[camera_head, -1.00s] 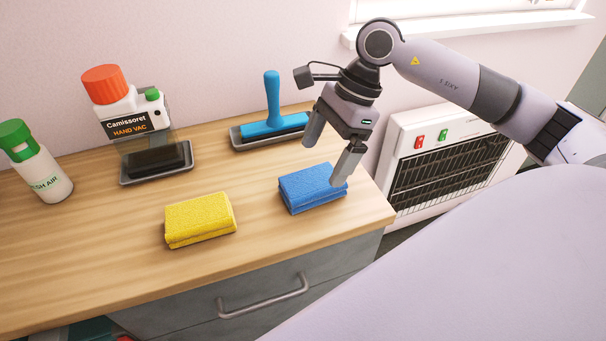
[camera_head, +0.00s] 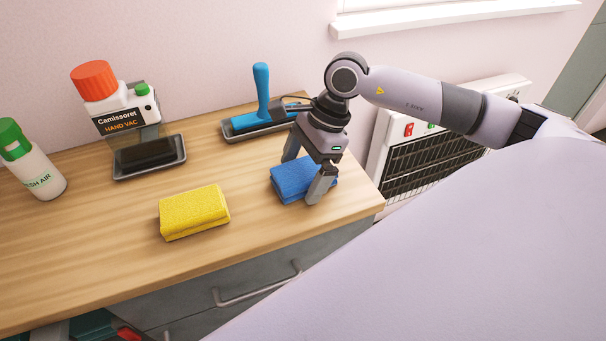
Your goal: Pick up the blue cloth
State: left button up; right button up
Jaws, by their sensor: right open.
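The blue cloth (camera_head: 290,182) lies folded in a thick pad on the wooden counter, near its front right corner. My right gripper (camera_head: 302,180) is open and low over the cloth, pointing down. One finger is at the far side of the cloth and the other in front of its near right part. The near finger hides part of the cloth. I cannot tell whether the fingers touch it. My left gripper is not in view.
A folded yellow cloth (camera_head: 194,212) lies to the left. Behind are a blue-handled squeegee (camera_head: 262,112) on a tray, a hand vac (camera_head: 122,110) and a green-capped bottle (camera_head: 33,165). A heater (camera_head: 425,165) stands right of the counter (camera_head: 90,250).

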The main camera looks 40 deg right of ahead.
aim_at(303, 170)
jog(key=c, duration=1)
notch_tip(303, 170, up, 20)
jog(key=shift+r, duration=0.1)
